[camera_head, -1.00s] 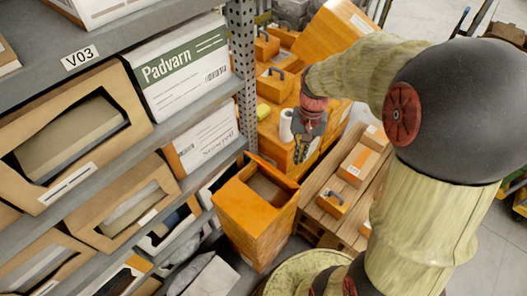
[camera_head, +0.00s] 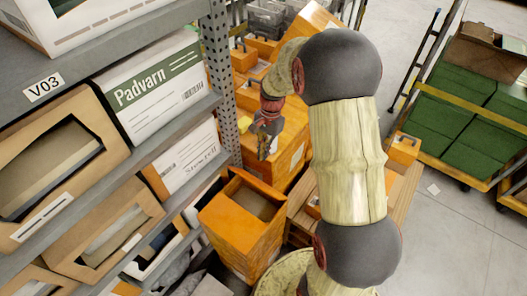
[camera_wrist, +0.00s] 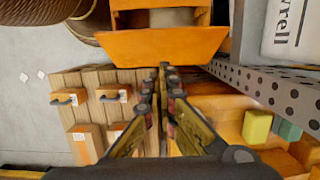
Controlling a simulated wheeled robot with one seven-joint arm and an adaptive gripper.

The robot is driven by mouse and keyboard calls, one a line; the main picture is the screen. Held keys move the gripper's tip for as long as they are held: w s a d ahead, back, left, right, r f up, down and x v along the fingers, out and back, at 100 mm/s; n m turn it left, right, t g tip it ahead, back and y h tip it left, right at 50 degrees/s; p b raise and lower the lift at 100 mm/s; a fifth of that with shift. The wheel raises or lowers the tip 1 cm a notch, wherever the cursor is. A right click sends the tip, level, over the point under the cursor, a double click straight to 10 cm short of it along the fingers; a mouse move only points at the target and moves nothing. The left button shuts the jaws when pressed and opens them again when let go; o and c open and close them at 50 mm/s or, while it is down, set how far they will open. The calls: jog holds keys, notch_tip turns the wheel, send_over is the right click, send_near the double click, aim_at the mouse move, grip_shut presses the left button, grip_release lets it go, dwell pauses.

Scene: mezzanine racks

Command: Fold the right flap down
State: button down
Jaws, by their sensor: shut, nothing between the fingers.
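An orange open-topped box (camera_head: 236,226) stands upright beside the rack in the head view. One orange flap (camera_wrist: 163,47) sticks out from its near rim in the wrist view, toward my fingers. The box's inside shows as a grey-brown patch behind that flap. My gripper (camera_head: 266,150) is just beyond the box's far edge in the head view, pointing down. In the wrist view my gripper (camera_wrist: 164,72) has its fingertips together and empty, close to the flap's edge. I cannot tell whether they touch it. Which flap counts as the right one is not clear.
A grey rack holding cartons, including a Padvarn carton (camera_head: 150,85), borders the box on the left. Its perforated post (camera_wrist: 270,88) is near my gripper. A wooden pallet (camera_wrist: 98,78) with small orange boxes lies below. A cart with green crates (camera_head: 460,115) stands right, beyond clear floor.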

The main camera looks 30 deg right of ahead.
aim_at(255, 183)
jog(key=a+f, duration=0.1)
jog(key=f, duration=0.1)
jog(key=s+a+f+b, duration=0.1)
jog(key=f, duration=0.2)
jog(key=a+f+b, duration=0.1)
jog(key=f, duration=0.1)
jog(key=shift+s+a+f, duration=0.15)
jog(key=shift+s+f, duration=0.05)
jog(key=shift+f, duration=0.05)
jog(key=shift+s+a+f, duration=0.1)
jog(key=shift+a+f, duration=0.1)
jog(key=shift+a, duration=0.1)
jog(key=shift+a, duration=0.1)
jog(key=shift+s+a+f+h, duration=0.15)
jog(key=shift+s+a+h, duration=0.05)
jog(key=shift+a+h, duration=0.15)
